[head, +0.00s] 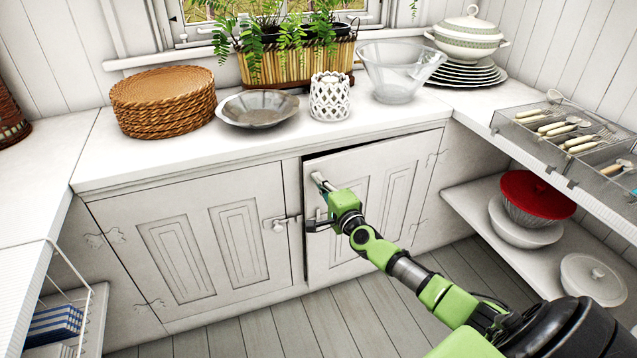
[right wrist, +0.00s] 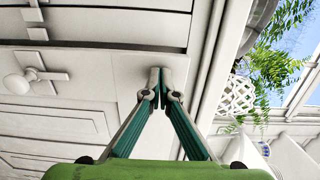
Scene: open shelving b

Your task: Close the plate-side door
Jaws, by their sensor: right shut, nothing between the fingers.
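The plate-side door (head: 385,195) is the right-hand panelled cabinet door, below the stacked plates (head: 468,74). It stands slightly ajar, with a dark gap along its top and left edges. My right gripper (head: 318,180) is shut and empty at the door's upper left part. In the right wrist view its fingertips (right wrist: 160,75) meet against or just before the pale door frame; I cannot tell whether they touch. A white knob (right wrist: 20,85) shows at the left there. My arm hides part of the door. My left gripper is not in view.
The left cabinet door (head: 185,240) looks closed. The counter above holds wicker mats (head: 163,100), a metal bowl (head: 257,108), a lattice holder (head: 330,97) and a glass bowl (head: 396,72). A shelf with a red bowl (head: 537,193) is at the right. The floor (head: 345,318) before the doors is clear.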

